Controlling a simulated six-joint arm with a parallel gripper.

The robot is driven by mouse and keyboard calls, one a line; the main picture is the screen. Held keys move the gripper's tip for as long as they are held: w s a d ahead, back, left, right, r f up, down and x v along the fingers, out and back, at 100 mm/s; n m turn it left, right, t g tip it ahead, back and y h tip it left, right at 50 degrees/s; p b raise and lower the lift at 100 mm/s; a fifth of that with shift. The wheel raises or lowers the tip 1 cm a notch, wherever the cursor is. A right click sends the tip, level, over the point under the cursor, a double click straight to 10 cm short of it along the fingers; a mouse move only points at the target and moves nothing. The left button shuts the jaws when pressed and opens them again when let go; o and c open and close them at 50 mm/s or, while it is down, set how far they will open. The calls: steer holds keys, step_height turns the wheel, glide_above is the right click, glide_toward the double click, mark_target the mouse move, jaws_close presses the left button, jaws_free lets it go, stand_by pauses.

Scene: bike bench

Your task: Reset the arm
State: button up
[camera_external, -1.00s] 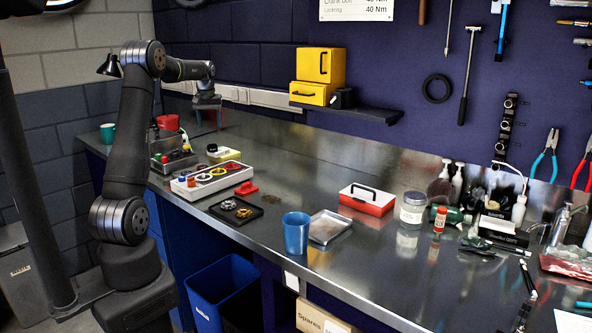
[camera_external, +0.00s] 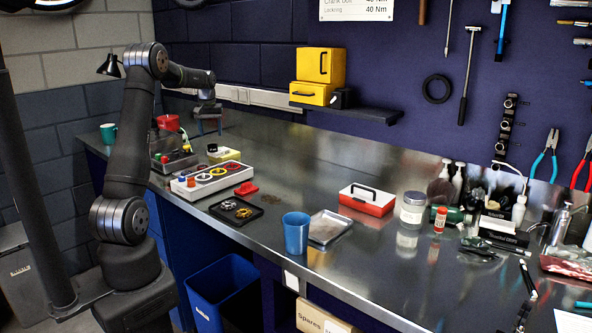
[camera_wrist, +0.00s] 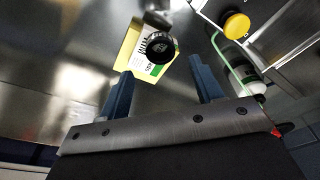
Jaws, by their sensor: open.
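My gripper (camera_external: 209,119) hangs above the back left of the steel bench, with its fingers pointing down. In the wrist view my gripper (camera_wrist: 160,88) shows two blue fingers spread apart with nothing between them. Beyond the fingertips is a yellow and white card or packet (camera_wrist: 148,50) with a round black item on it. The same yellow packet (camera_external: 228,154) lies on the bench in the external view, in front of the gripper.
A grey tray of coloured rings (camera_external: 212,176), a black tray of small parts (camera_external: 236,211), a blue cup (camera_external: 296,233) and a red toolbox (camera_external: 367,199) stand on the bench. A shelf (camera_external: 350,110) with yellow boxes is on the wall. The bench's middle back is clear.

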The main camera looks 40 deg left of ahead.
steer(key=f, duration=0.6)
steer(key=shift+w+a+f, duration=0.3)
steer(key=shift+a, duration=0.05)
step_height(320, 180, up, 3)
steer(key=shift+r, duration=0.65)
